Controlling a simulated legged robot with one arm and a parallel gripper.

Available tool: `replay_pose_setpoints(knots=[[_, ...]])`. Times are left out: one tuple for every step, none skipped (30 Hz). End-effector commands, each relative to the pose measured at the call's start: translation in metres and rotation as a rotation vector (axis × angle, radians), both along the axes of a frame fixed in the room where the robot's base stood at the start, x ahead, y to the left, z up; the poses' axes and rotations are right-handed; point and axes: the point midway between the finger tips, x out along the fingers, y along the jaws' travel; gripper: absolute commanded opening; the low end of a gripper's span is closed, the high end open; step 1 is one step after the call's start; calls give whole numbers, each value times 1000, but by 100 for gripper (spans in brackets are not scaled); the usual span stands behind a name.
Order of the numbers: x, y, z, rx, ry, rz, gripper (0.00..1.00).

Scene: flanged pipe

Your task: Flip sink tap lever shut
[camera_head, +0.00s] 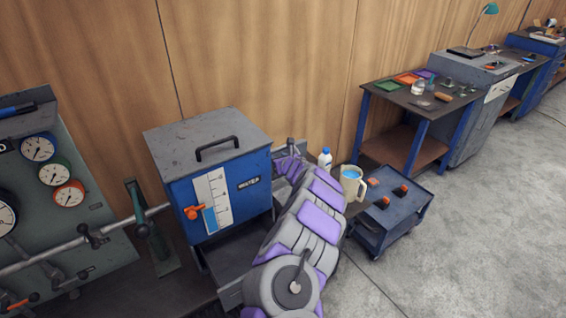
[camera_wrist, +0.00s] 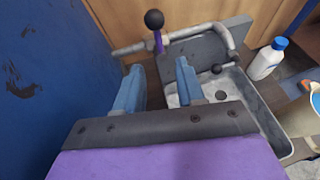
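The sink tap lever is a black ball knob (camera_wrist: 154,19) on a short purple stem, standing roughly upright on a grey pipe in the wrist view. The curved grey tap spout (camera_wrist: 232,38) lies to its right, over the metal sink (camera_wrist: 256,108). My gripper (camera_wrist: 158,68) is open and empty. Its two blue-grey fingers are spread apart, with the lever beyond them and between them in the picture, apart from both. In the head view my purple and grey arm reaches toward the sink and hides most of it; the fingers cannot be made out there.
A blue water tank (camera_head: 225,180) stands left of my arm; its blue side fills the wrist view's left. A white bottle with a blue cap (camera_wrist: 267,59) and a beige jug (camera_head: 352,184) stand right of the sink. A wooden wall is behind. A low blue cart (camera_head: 405,207) is farther right.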

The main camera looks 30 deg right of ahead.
Motion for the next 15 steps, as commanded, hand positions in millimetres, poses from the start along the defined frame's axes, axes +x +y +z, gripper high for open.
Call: replay_pose_setpoints(knots=[[-3, 1, 0, 5, -3, -1, 39], [-5, 1, 1, 7, -2, -2, 39], [-7, 1, 2, 7, -2, -3, 39], [-9, 1, 2, 6, -1, -3, 39], [-11, 2, 3, 5, -1, -2, 39], [-13, 2, 4, 5, -1, -2, 39], [-14, 3, 5, 3, -2, -2, 39], [-16, 3, 7, 5, -3, 0, 39], [-18, 5, 9, 5, -3, 3, 39], [-19, 7, 10, 5, -3, 7, 39], [-21, 7, 9, 5, -3, 5, 39], [-24, 6, 9, 5, -4, 2, 39], [-26, 5, 9, 5, -4, -1, 39], [-28, 5, 10, 5, -4, -2, 39], [-30, 5, 12, 5, -5, -4, 39]])
